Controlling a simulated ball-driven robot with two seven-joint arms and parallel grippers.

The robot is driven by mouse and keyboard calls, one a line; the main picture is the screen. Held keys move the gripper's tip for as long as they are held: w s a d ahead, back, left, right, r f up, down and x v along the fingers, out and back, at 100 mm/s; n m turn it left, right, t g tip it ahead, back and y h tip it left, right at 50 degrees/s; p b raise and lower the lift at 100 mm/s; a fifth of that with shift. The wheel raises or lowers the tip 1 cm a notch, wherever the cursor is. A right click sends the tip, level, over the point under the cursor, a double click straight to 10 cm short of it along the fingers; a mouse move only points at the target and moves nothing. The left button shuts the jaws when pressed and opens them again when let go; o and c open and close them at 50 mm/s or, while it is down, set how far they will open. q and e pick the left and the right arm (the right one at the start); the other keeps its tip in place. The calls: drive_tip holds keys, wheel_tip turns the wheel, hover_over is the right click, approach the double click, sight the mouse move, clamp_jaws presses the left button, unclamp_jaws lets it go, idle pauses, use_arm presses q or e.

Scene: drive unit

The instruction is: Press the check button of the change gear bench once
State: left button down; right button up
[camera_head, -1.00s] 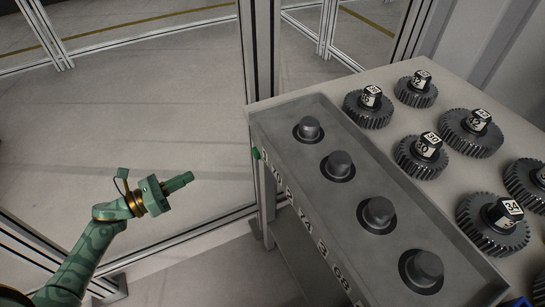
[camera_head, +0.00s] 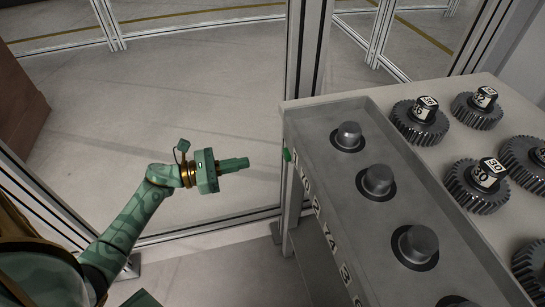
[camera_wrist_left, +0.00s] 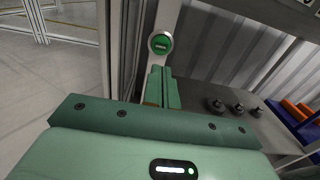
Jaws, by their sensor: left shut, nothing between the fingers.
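The change gear bench (camera_head: 330,180) stands at the right in the head view. A small green button (camera_head: 287,154) sticks out near the far end of its numbered side. In the left wrist view the same round green button (camera_wrist_left: 161,44), in a pale ring, shows just beyond the fingertips. My left gripper (camera_head: 246,163) is shut and empty, pointing at the bench side with a visible gap to the button. Its closed fingers (camera_wrist_left: 162,84) also show in the left wrist view, just below the button. My right gripper is not in view.
Dark round posts (camera_head: 378,180) stand in a row in the bench's recessed tray. Several numbered gears (camera_head: 421,122) lie on the top behind. An aluminium frame post (camera_head: 307,60) rises by the far corner. The floor left of the bench is clear.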

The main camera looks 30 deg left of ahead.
sight(284, 155)
use_arm(q)
drive_tip(key=b+x, duration=0.1)
drive_tip(key=x, duration=0.6)
drive_tip(key=shift+w+d+f, duration=0.1)
drive_tip(key=shift+w+d, duration=0.15)
drive_tip(key=shift+w, duration=0.05)
drive_tip(key=shift+w+d, duration=0.4)
drive_tip(key=shift+w, duration=0.05)
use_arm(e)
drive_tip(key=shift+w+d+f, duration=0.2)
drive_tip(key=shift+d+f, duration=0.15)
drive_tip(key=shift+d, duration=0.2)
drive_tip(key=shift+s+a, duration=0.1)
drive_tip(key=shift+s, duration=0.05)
